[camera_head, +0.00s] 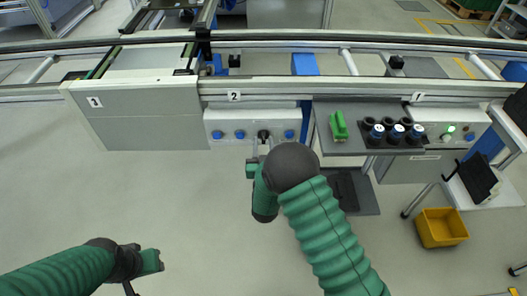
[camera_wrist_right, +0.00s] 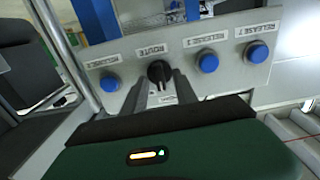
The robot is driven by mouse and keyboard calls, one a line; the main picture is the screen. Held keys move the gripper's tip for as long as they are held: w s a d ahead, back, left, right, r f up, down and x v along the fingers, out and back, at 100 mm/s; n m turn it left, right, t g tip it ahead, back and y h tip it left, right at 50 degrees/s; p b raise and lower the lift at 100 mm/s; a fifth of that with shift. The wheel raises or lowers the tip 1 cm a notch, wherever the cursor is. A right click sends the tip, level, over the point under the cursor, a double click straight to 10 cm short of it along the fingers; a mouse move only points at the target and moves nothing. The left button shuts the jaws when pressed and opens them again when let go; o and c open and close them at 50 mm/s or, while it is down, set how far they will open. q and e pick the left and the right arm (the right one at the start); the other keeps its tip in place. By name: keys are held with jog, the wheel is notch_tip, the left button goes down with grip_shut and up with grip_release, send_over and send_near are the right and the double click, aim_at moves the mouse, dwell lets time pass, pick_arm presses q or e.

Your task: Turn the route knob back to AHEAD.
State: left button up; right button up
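The black route knob (camera_wrist_right: 160,72) sits on a pale panel (camera_wrist_right: 225,82) between blue buttons, beside an upside-down ROUTE label. In the head view the knob (camera_head: 263,134) is on the front panel of station 2. My right gripper (camera_head: 263,146) is right in front of it. In the wrist view its two grey fingers (camera_wrist_right: 160,90) stand apart, one on each side of the knob's near part; I cannot tell whether they touch it. The knob's pointing direction is not readable. My left gripper (camera_head: 150,262) is low at the left, away from the panel; its fingers are unclear.
Blue buttons (camera_head: 240,134) flank the knob closely. To the right, a grey shelf holds a green item (camera_head: 338,126) and a black rack (camera_head: 392,141) with blue-and-white pieces. A yellow bin (camera_head: 441,227) stands on the floor. The floor at left is clear.

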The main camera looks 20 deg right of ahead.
jog(key=p+v, duration=0.1)
jog(key=v, duration=1.5)
jog(key=shift+s, duration=0.25)
jog(key=shift+w+a, duration=0.1)
jog(key=shift+w, duration=0.05)
jog(key=s+d+r+n+g+y, duration=0.1)
jog(key=s+d+n+g+y, duration=0.3)
jog(key=s+g, duration=1.1)
notch_tip(320, 180, up, 16)
jog(key=d+m+y+p, duration=0.1)
jog(key=p, duration=1.4)
jog(key=shift+s+d+p, duration=0.15)
jog(key=shift+p, duration=0.25)
jog(key=shift+f, duration=0.15)
